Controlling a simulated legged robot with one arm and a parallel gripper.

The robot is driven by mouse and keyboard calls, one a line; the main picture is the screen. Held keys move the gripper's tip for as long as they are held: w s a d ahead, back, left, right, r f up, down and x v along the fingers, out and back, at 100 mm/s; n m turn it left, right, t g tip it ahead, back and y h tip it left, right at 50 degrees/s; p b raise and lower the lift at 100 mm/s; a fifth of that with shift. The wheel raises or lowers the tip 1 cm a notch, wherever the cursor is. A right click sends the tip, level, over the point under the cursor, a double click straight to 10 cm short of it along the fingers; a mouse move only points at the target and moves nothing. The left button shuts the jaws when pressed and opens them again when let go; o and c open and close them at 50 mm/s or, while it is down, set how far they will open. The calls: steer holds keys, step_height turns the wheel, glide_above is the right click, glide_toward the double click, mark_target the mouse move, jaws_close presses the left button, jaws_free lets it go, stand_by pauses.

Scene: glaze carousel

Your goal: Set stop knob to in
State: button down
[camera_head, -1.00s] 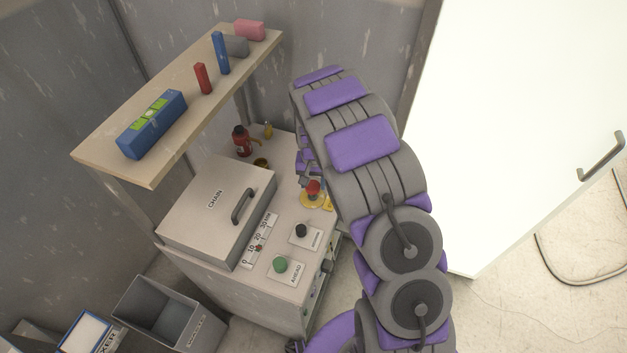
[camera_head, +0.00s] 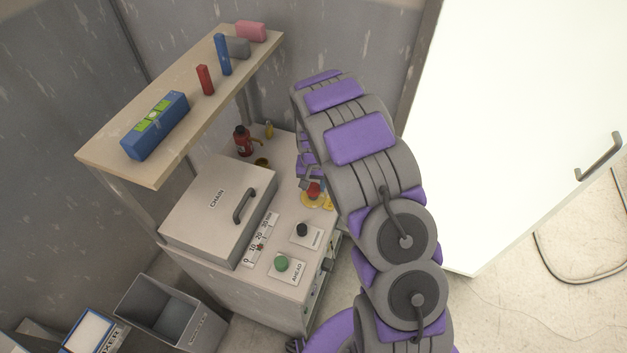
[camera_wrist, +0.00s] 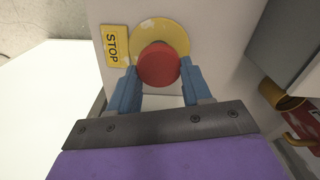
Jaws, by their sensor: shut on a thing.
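The red stop knob (camera_wrist: 158,64) sits on a round yellow plate (camera_wrist: 174,32) beside a yellow STOP label (camera_wrist: 115,45) in the wrist view. In the head view the knob (camera_head: 314,189) shows on the right side of the machine top, partly beside my arm. My gripper (camera_wrist: 157,84) has its two blue fingers on either side of the knob, shut on it. How far the knob stands in or out cannot be told. In the head view my gripper (camera_head: 308,180) is mostly hidden by my arm.
The CHAIN lid (camera_head: 206,222) with its dark handle, a black knob (camera_head: 302,229) and a green AHEAD button (camera_head: 282,263) share the machine top. A red bottle (camera_head: 243,141) stands at the back. A wooden shelf (camera_head: 182,112) hangs above. A white cabinet (camera_head: 500,130) stands right.

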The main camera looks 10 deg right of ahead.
mark_target(313, 186)
steer(key=shift+s+f, duration=0.15)
steer(key=shift+c, duration=2.4)
jaws_free()
steer(key=shift+a, duration=0.1)
step_height(313, 186, up, 17)
steer(key=p, duration=0.3)
steer(key=shift+r, duration=0.2)
steer(key=s+r+n+g, duration=0.1)
steer(key=s+r, duration=0.6)
steer(key=s, duration=0.6)
steer(key=s+r+n, duration=0.1)
steer(key=s+r, duration=0.5)
steer(key=s, duration=0.7)
steer(key=s+n, duration=0.1)
steer(key=s, duration=1.2)
steer(key=shift+s+n+g, duration=0.15)
steer(key=shift+n+g, duration=0.25)
